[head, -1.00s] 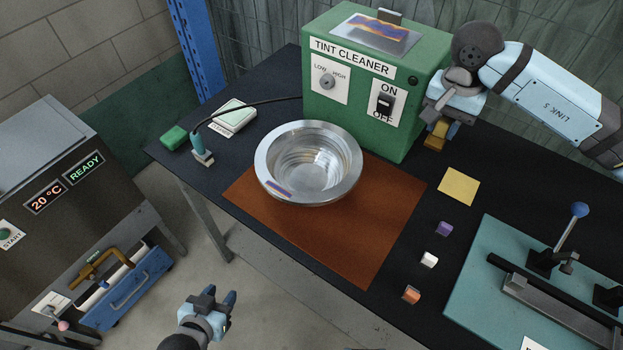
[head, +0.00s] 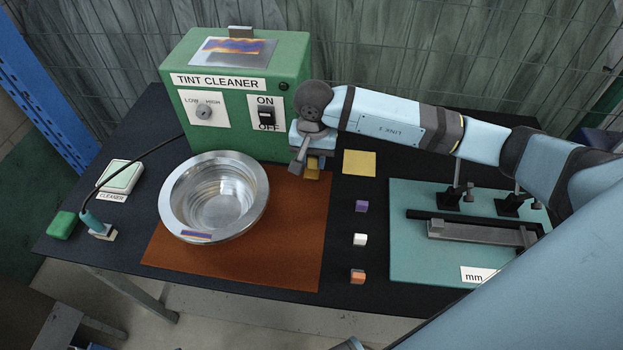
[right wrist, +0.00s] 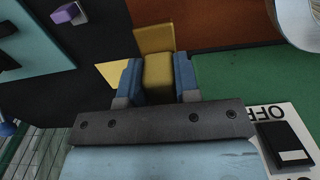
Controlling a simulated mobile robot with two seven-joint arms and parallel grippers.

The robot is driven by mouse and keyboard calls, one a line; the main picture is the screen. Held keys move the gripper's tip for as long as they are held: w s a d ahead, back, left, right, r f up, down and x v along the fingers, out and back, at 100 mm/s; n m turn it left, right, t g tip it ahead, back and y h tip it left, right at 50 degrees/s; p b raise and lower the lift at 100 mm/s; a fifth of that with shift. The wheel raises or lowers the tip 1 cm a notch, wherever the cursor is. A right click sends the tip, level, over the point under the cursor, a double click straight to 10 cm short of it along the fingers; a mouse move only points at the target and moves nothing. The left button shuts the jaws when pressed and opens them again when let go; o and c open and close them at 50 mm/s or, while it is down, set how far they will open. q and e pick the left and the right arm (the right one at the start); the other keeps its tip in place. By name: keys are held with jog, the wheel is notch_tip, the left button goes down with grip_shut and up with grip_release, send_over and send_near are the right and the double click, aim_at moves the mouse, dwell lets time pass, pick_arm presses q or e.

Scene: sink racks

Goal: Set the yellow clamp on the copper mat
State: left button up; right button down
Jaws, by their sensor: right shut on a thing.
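The yellow clamp (head: 313,173) is in my right gripper (head: 312,164), at the back right corner of the copper mat (head: 285,235), in front of the green cleaner. In the right wrist view the clamp (right wrist: 157,72) sits between the two blue fingers of the gripper (right wrist: 158,82), with the mat (right wrist: 215,25) beyond it and to the right. The gripper is shut on the clamp. I cannot tell the exact gap between clamp and mat. My left gripper is not seen.
A metal bowl (head: 240,215) stands on the mat's left part. The green tint cleaner (head: 290,110) stands behind. A yellow square (head: 359,163) and purple (head: 361,206), white (head: 359,239) and orange (head: 357,276) blocks lie right of the mat. The mat's front right is clear.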

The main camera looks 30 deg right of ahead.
aim_at(313, 192)
notch_tip(313, 192, down, 9)
jog(key=shift+r+p, duration=0.15)
jog(key=shift+p, duration=0.25)
jog(key=shift+f, duration=0.25)
jog(key=c, duration=0.8)
grip_release()
jog(key=shift+c, duration=0.2)
